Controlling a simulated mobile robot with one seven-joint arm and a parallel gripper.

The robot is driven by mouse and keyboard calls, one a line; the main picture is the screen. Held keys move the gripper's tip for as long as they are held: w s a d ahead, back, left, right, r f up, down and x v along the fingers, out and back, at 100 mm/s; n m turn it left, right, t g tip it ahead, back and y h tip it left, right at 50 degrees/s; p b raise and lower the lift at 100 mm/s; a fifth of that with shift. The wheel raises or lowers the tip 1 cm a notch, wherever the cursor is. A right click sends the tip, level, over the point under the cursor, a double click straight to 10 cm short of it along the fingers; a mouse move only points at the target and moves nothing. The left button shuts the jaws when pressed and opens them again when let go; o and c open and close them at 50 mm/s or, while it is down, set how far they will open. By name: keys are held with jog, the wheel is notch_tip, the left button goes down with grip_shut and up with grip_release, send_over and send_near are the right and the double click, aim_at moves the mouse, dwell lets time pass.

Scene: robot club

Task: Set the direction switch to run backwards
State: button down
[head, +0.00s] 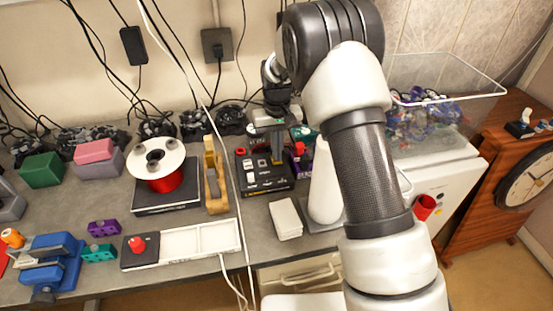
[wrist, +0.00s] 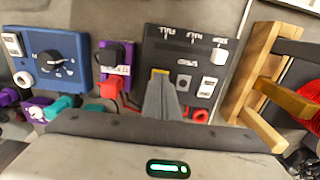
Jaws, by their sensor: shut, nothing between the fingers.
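A black control panel (head: 250,184) lies on the workbench in the head view. It also fills the upper middle of the wrist view (wrist: 160,50), with white lettering, a white cylindrical knob (wrist: 219,55), small white switches (wrist: 207,87) and a red ring-shaped button (wrist: 200,115). The lettering is too small to tell which control is the direction switch. My gripper (head: 277,160) is shut and empty, pointing down over the panel. In the wrist view its fingertips (wrist: 160,80) cover part of the panel near a yellow patch. I cannot tell whether they touch it.
A wooden frame (wrist: 250,70) and a red wire spool (head: 166,182) stand beside the panel. A white pad (head: 286,218) lies in front.

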jog(key=shift+f+b, duration=0.3)
jog(key=shift+f, duration=0.3)
jog(key=shift+r, duration=0.1)
notch_tip(320, 180, up, 7)
jog(key=p, duration=0.4)
dwell(0.5)
dwell(0.4)
